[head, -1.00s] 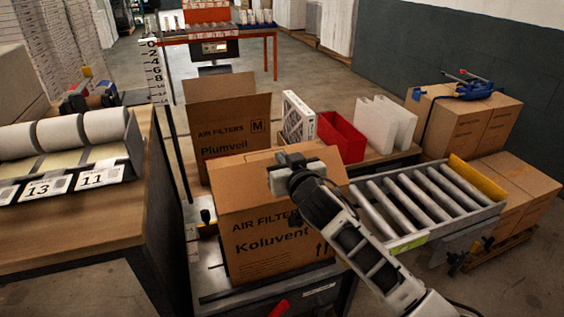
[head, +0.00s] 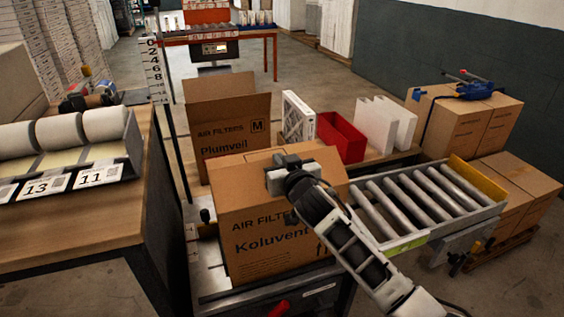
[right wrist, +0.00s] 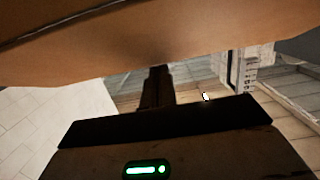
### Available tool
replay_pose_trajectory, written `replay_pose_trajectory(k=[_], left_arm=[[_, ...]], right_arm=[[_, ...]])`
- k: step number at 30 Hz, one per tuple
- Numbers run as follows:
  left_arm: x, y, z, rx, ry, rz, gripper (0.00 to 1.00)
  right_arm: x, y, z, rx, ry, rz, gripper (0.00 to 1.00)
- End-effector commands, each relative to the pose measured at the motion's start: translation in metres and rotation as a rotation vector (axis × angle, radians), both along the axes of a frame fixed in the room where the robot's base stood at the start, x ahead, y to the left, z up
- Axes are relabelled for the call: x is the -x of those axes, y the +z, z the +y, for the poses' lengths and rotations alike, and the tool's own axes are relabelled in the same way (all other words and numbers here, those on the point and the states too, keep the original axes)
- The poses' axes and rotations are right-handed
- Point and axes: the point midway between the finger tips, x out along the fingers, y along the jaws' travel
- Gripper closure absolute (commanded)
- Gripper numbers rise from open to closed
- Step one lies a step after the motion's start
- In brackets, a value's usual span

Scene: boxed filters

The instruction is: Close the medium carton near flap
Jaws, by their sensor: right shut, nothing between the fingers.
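The brown Koluvent carton (head: 235,235) sits on the bench in the middle of the head view. Its top looks mostly covered by flaps; a size letter on its front is not visible, partly behind my arm. My right gripper (head: 283,162) is shut and empty, over the top of this carton near its front edge. In the right wrist view, cardboard (right wrist: 180,45) spans the top, close to the gripper (right wrist: 157,75); contact is unclear. A Plumveil carton (head: 232,140) marked M stands behind, with a tall panel upright. My left gripper is not in view.
A white-framed filter (head: 298,118), a red bin (head: 341,137) and white panels (head: 386,124) stand behind the carton. A roller conveyor (head: 425,200) lies to the right. A wooden table (head: 90,215) with label rolls is at the left.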

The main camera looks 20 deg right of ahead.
Motion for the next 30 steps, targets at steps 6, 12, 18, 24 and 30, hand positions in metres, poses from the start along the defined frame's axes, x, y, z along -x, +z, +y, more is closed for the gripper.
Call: replay_pose_trajectory(k=[6, 12, 18, 24, 30], left_arm=[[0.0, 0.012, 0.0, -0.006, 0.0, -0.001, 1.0], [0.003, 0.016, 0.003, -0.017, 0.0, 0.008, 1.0], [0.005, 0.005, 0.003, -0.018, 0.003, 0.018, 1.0], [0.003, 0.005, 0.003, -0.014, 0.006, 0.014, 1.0], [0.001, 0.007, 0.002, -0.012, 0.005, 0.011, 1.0]], right_arm=[[-0.012, -0.004, 0.0, 0.0, -0.001, 0.019, 1.0], [-0.019, -0.019, 0.001, 0.004, -0.001, 0.143, 1.0], [-0.025, -0.031, 0.001, 0.004, 0.0, 0.137, 1.0], [-0.028, -0.036, 0.001, 0.004, -0.001, 0.136, 1.0], [-0.028, -0.038, 0.001, 0.006, 0.0, 0.135, 1.0]])
